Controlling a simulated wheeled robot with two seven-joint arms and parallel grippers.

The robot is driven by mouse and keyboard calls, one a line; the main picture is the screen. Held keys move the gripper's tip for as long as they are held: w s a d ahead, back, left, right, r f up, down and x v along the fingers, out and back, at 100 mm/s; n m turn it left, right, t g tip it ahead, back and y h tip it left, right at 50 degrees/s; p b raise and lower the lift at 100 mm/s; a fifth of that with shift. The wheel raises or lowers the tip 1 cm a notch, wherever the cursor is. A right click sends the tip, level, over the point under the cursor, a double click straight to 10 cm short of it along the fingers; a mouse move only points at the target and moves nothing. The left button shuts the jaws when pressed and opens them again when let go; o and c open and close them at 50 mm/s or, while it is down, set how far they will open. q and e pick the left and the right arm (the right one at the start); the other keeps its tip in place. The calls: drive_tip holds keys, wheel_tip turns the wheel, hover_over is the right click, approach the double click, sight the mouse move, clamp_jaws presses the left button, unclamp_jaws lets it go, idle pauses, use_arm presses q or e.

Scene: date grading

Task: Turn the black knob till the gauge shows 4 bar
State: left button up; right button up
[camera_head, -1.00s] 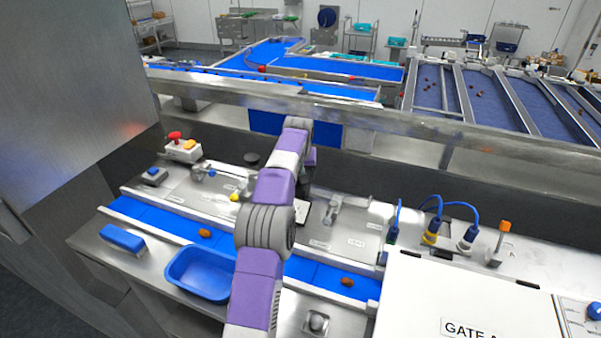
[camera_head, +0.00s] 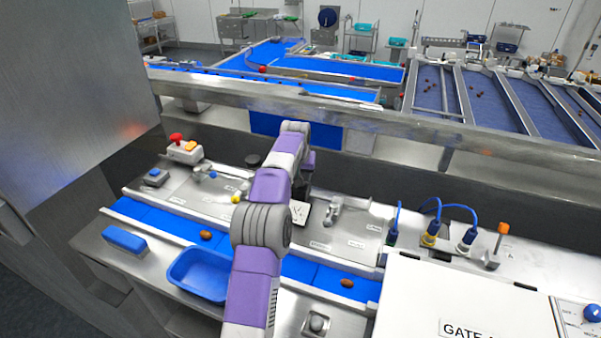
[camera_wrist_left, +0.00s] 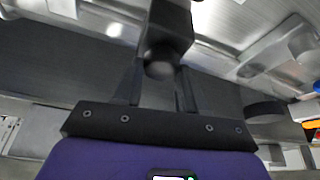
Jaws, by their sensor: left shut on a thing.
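My left arm reaches over the steel bench in the head view, with its gripper (camera_head: 302,186) low behind the purple forearm and mostly hidden. In the left wrist view the gripper (camera_wrist_left: 158,72) is shut on a dark rounded piece, which looks like the black knob (camera_wrist_left: 160,68). The fingers cover most of it, and its turn angle cannot be told. A white face with black marks, apparently the gauge (camera_head: 300,212), shows beside the gripper in the head view. The arm partly covers it, and its reading is too small to tell. My right gripper is out of view.
A black disc (camera_head: 253,160) stands left of the arm. A blue belt (camera_head: 165,220) carrying dates, a blue tray (camera_head: 199,274) and a white gate box (camera_head: 460,300) lie nearer. A red-button box (camera_head: 184,150) stands at left; blue-cabled connectors (camera_head: 430,235) are at right.

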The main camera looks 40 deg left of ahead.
use_arm(q)
drive_tip(key=o, duration=1.1)
drive_tip(key=shift+c, duration=0.2)
drive_tip(key=v, duration=0.7)
drive_tip(key=shift+s+r, duration=0.2)
drive_tip(key=shift+r, duration=0.1)
